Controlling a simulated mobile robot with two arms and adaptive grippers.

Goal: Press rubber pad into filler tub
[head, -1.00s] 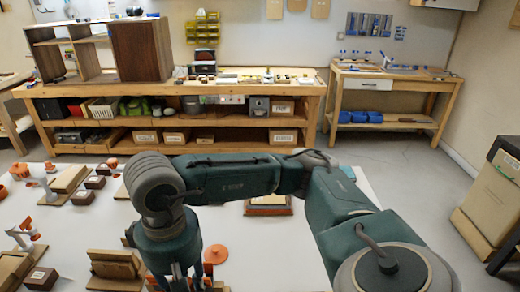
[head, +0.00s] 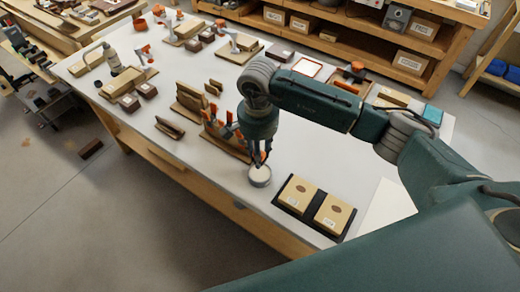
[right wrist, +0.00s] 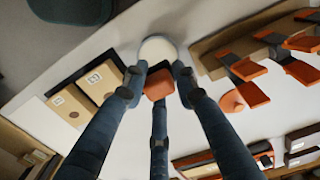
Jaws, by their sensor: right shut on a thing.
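The pale round tub (right wrist: 158,48) shows just beyond the fingertips. The fingers hide part of it, and I cannot tell whether the pad touches the filler. My left gripper is not in view.
Two tan boxes on a black tray (head: 315,209) stand right of the tub. Wooden holders with orange clamps (head: 224,130) stand close behind and left. White table surface around the tub is clear.

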